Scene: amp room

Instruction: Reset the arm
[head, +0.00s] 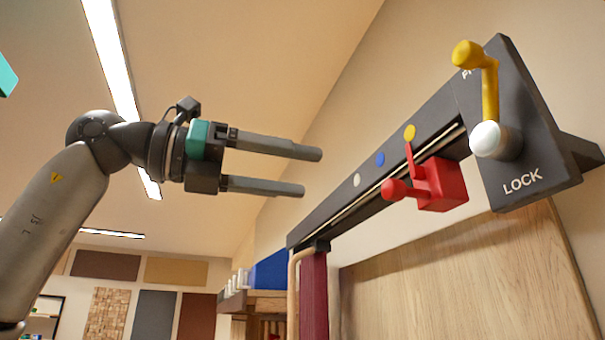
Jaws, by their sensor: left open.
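My left gripper (311,172) is open and empty, its two long fingers apart and pointing right. It is in the air to the left of the rail and touches nothing. A dark rail (335,208) runs along the wall with a slot. A red slider block (440,184) with a red knob and a pointer sits on it, the pointer at the yellow dot (409,132). A yellow crank handle (488,90) on a white hub (492,140) points up on the dark plate marked LOCK (548,163).
A blue dot (380,159) and a pale dot (357,180) mark the rail. A wooden panel (460,285) and a dark red hanging strip (314,295) are below it. A shelf with a blue box (270,271) stands behind. The air between gripper and rail is clear.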

